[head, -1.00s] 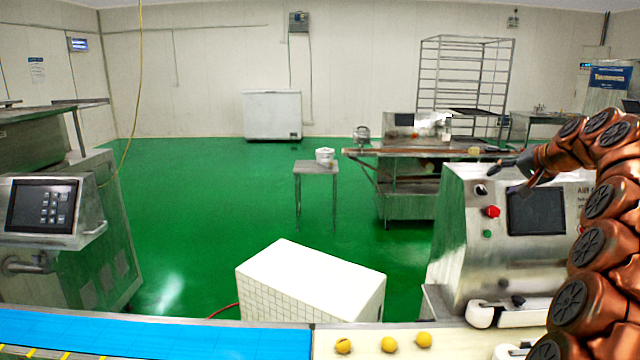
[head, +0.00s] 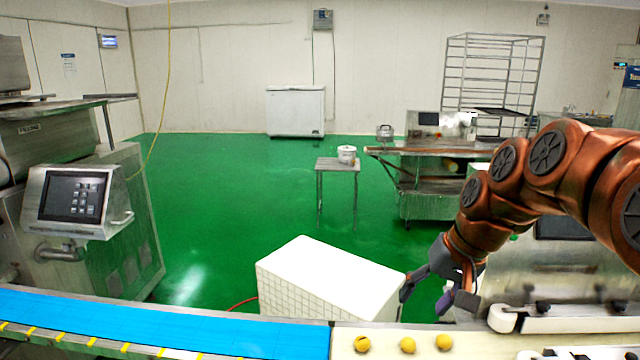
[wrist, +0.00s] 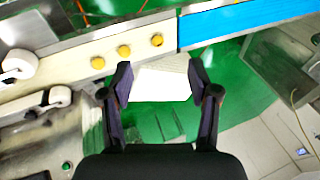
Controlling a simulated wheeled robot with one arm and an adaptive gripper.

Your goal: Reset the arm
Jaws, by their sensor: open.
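My gripper (head: 431,292) is open and empty in the head view. It hangs from my copper-coloured arm at the right, fingers pointing down, beside the right end of the white box (head: 325,268). In the wrist view its two dark fingers (wrist: 163,85) are spread apart with nothing between them. The white box (wrist: 163,80) shows beyond and below the fingertips. Part of the machine with the screen is hidden behind my arm.
Several yellow balls (head: 408,345) lie in a row on the pale belt at the front, and show in the wrist view (wrist: 124,51). A blue conveyor (head: 150,325) runs at the left. A control panel (head: 75,198) stands at left. Green floor (head: 240,200) is open behind.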

